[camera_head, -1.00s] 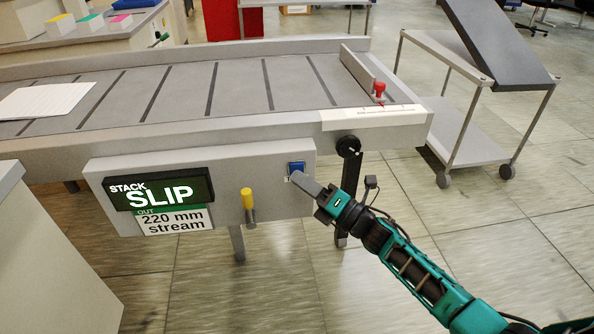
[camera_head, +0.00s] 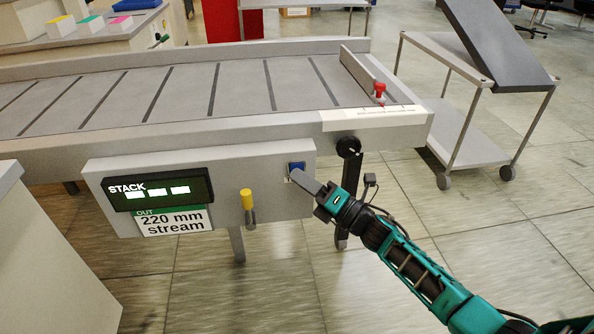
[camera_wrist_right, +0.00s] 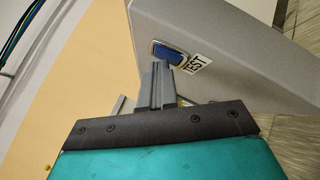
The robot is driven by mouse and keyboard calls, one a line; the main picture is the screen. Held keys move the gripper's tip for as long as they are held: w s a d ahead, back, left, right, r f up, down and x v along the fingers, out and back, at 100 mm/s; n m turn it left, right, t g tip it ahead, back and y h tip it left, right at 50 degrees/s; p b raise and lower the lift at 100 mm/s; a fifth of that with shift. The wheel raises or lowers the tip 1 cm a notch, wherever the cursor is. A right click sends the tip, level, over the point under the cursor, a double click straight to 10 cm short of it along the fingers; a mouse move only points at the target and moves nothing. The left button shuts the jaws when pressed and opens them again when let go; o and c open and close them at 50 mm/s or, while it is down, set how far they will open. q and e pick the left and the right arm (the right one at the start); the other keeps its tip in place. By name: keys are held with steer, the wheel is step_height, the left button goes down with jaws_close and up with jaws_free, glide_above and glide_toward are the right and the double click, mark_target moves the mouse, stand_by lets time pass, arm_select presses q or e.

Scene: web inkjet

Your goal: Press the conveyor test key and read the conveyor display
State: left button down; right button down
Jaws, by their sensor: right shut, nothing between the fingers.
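The conveyor test key is a blue square button (camera_head: 297,168) on the grey front panel. In the right wrist view the blue key (camera_wrist_right: 168,52) sits beside a label reading TEST. My right gripper (camera_head: 296,177) is shut and empty, its tips at the key's lower edge; I cannot tell if they press it. It also shows in the right wrist view (camera_wrist_right: 161,66). The conveyor display (camera_head: 158,190) is dark and reads STACK with three lit white-green bars. A label below it (camera_head: 174,221) reads OUT, 220 mm stream. My left gripper is not in view.
The conveyor belt (camera_head: 190,92) above the panel is bare. A yellow-topped lever (camera_head: 246,199) stands left of the key, a black knob (camera_head: 348,147) to its right. A red knob (camera_head: 380,90) is on the conveyor's right end. A trolley (camera_head: 450,117) stands at right.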

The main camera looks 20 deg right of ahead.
stand_by(0.3)
steer(key=shift+s+a+p, duration=0.2)
steer(key=shift+s+p, duration=0.2)
steer(key=shift+s, duration=0.4)
steer(key=shift+s, duration=0.1)
steer(key=s+p, duration=0.1)
steer(key=s, duration=0.1)
steer(key=s+a+p, duration=0.1)
steer(key=s, duration=0.1)
steer(key=shift+s+a, duration=0.1)
steer(key=shift+s, duration=0.25)
stand_by(0.4)
